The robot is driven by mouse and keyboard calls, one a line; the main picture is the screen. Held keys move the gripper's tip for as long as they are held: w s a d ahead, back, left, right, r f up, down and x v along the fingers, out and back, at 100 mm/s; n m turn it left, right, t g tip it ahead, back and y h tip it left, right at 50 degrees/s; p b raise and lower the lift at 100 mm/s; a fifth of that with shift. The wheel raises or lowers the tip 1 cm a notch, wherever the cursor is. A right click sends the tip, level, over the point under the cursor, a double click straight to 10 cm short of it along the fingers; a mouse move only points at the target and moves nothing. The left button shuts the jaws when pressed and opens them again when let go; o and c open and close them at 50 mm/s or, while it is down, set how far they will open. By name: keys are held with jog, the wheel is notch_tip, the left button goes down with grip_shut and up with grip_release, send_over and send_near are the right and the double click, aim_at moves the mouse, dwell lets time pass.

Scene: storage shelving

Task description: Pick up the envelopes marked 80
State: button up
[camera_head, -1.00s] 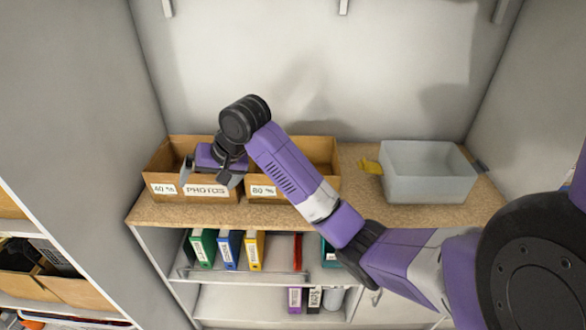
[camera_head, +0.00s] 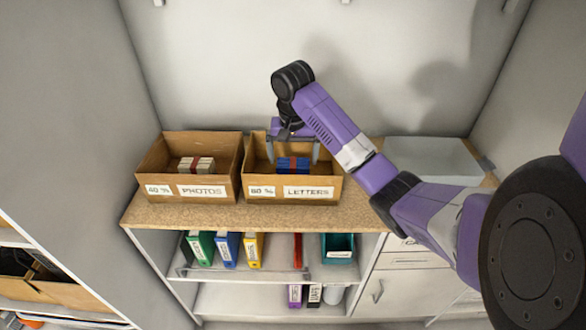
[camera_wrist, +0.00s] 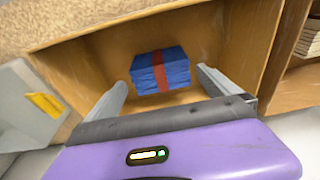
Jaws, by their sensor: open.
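The box labelled 80 and LETTERS (camera_head: 335,190) stands on the wooden shelf top. Inside it lies a blue bundle of envelopes (camera_head: 292,164) with a red band, which also shows in the wrist view (camera_wrist: 160,71). My gripper (camera_head: 296,147) is over this box, pointing down. In the wrist view its two fingers (camera_wrist: 162,86) are spread wide, one on each side of the bundle, with nothing between them touching it. I cannot tell how far the fingertips are above the bundle.
The box marked PHOTOS (camera_head: 168,192) stands to the left with a pale banded bundle (camera_head: 196,164). Folders (camera_head: 228,248) stand on the shelf below. A wall closes the back.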

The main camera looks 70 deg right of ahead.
aim_at(294, 163)
jog(key=f, duration=0.2)
jog(key=b, duration=0.1)
jog(key=shift+d+f, duration=0.25)
jog(key=shift+f, duration=0.15)
jog(key=shift+w+d+f, duration=0.1)
jog(key=shift+d+f, duration=0.05)
jog(key=shift+f, duration=0.05)
jog(key=shift+w+d+f+p, duration=0.2)
jog(key=shift+f+p, duration=0.15)
jog(key=shift+f, duration=0.75)
jog(key=shift+w+d+f+p, duration=0.15)
jog(key=shift+f+p, duration=0.15)
jog(key=shift+f, duration=0.75)
jog(key=shift+s, duration=0.1)
jog(key=c, duration=1.2)
jog(key=shift+r, duration=0.15)
